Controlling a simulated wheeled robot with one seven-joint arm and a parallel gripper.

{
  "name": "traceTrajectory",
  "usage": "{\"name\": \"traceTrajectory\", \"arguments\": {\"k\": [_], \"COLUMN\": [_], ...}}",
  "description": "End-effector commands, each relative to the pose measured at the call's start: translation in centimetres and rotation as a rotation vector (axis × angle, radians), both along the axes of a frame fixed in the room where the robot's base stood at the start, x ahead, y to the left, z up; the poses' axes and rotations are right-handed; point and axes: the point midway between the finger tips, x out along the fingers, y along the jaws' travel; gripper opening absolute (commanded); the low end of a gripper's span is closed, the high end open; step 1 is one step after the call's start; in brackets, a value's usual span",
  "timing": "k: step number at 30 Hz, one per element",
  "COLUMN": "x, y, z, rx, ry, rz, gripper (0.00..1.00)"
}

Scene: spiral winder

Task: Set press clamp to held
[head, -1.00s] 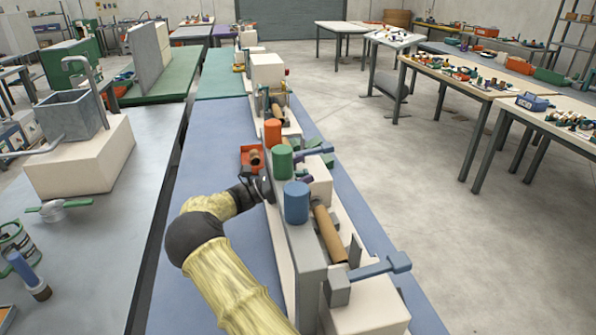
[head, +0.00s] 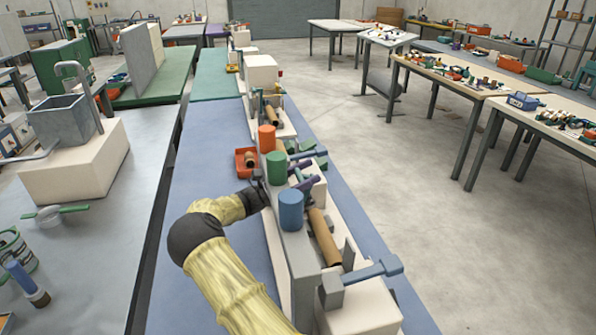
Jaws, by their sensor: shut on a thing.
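The winder is a long pale machine with a grey side wall (head: 300,265) on the blue bench top. A wooden roll (head: 324,238) lies along it. A purple bar (head: 305,184) shows beyond the blue cylinder (head: 291,209). Blue-grey handles lie across the near end (head: 365,271) and farther back (head: 308,154). I cannot tell which part is the press clamp. My gripper (head: 260,184) is dark and small at the left side of the wall, beside the green cylinder (head: 276,168). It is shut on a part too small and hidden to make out.
An orange cylinder (head: 267,138) stands farther back on the winder. A red tray (head: 245,176) sits left of it, close to my gripper. The blue bench (head: 205,150) is bare on the left. A grey table (head: 130,220) with a bin stands farther left.

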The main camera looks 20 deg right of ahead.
Motion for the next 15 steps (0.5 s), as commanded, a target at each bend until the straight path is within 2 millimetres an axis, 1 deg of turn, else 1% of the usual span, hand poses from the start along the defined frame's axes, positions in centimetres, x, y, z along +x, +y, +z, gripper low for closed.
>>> {"name": "traceTrajectory", "arguments": {"k": [1, 5, 6, 9, 15], "x": [-0.12, -0.14, -0.13, -0.11, -0.06], "y": [-0.1, -0.08, -0.07, -0.05, 0.02], "z": [-0.58, -0.69, -0.72, -0.66, -0.47], "rx": [0.005, 0.007, 0.007, 0.006, 0.005], "ry": [0.005, 0.006, 0.006, 0.006, 0.004], "rz": [-0.004, -0.004, -0.004, -0.003, -0.002], "gripper": [0.22, 0.23, 0.67, 0.85, 0.85]}}
